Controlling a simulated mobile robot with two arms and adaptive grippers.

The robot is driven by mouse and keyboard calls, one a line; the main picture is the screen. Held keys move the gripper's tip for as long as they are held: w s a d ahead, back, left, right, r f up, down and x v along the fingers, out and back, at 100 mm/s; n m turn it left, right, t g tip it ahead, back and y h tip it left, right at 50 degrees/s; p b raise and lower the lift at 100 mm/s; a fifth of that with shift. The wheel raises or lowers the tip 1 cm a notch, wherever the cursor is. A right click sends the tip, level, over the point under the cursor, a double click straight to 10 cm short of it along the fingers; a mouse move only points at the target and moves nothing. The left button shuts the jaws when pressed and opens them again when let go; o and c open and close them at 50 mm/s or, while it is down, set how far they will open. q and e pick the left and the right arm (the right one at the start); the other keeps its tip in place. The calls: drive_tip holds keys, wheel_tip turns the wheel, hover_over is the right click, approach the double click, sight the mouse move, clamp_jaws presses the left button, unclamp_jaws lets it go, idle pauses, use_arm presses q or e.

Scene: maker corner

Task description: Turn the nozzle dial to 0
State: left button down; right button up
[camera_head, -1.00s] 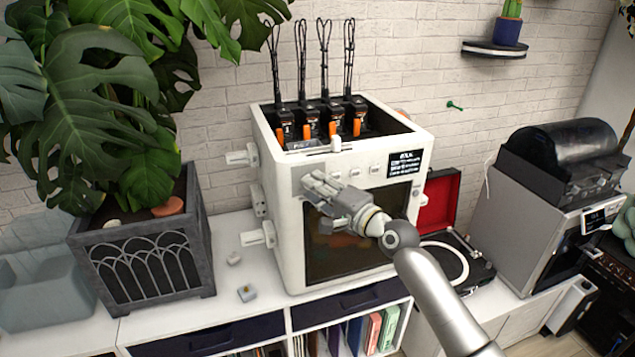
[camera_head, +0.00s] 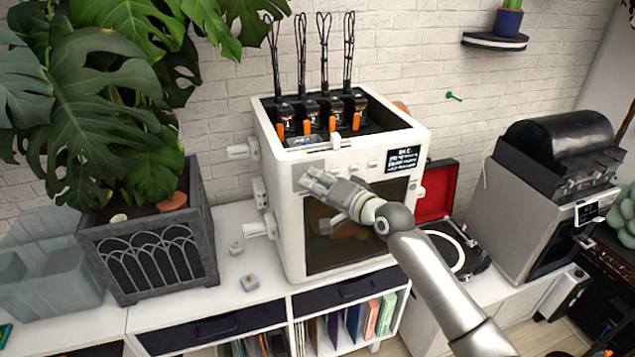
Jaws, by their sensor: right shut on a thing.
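A white box-shaped printer (camera_head: 287,215) stands on the cabinet in the middle of the view. I cannot read the dial's setting. My left gripper is not in view.
A large potted plant (camera_head: 150,253) stands at the left of the printer. A red-lidded record player (camera_head: 437,190) and a grey machine with a black hood (camera_head: 520,213) are at the right.

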drive_tip(key=shift+f, duration=0.2)
drive_tip(key=o, duration=1)
drive_tip(key=shift+r, duration=0.1)
drive_tip(key=shift+o, duration=0.2)
drive_tip(key=v, duration=1.2)
